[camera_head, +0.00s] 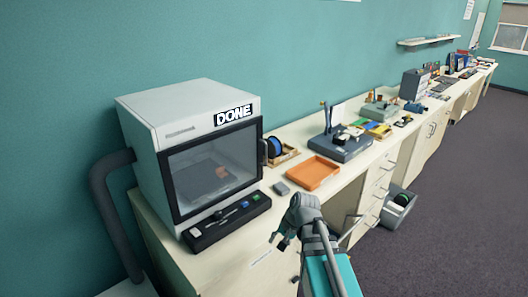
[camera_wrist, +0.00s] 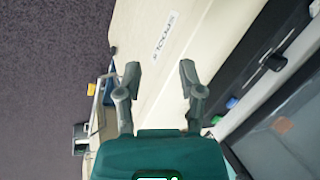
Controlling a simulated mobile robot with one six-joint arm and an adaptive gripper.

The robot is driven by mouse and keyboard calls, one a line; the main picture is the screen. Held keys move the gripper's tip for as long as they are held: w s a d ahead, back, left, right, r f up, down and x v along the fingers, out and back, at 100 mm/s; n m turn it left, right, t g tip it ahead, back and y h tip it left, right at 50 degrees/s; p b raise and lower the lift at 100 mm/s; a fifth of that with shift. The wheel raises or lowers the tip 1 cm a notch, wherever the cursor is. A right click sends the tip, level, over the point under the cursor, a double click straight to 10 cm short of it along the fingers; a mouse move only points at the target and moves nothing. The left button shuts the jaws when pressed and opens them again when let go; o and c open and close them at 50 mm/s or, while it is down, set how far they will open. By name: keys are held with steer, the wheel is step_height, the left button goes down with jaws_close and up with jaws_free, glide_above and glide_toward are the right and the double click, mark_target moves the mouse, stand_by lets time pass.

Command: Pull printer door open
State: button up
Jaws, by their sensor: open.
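The printer (camera_head: 190,150) is a white box at the left end of the counter, with a "DONE" label on its top front edge. Its dark-framed glass door (camera_head: 215,168) looks closed, and a dark handle (camera_head: 263,152) is on the door's right edge. Part of the glass door also shows in the wrist view (camera_wrist: 290,135) at the lower right. My gripper (camera_head: 280,240) is in front of the counter, to the right of and below the printer, apart from the door. In the wrist view its two fingers (camera_wrist: 160,75) are spread with nothing between them.
A drawer below the counter (camera_head: 350,228) stands out.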

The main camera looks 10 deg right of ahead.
steer(key=w+d+r+m+t+y, duration=0.2)
steer(key=w+r+m+t+y, duration=0.4)
steer(key=w+m, duration=0.6)
steer(key=w+d+r+m+t+y, duration=0.2)
steer(key=w+d+r+m+t, duration=0.3)
steer(key=w+d+r+m, duration=0.3)
step_height(320, 180, up, 3)
steer(key=shift+w+d+f+m+y+b, duration=0.15)
steer(key=shift+w+d+m+y+b, duration=0.15)
steer(key=shift+w+m, duration=0.65)
steer(key=shift+w+a, duration=0.1)
glide_above(266, 163)
steer(key=shift+w, duration=0.3)
jaws_close()
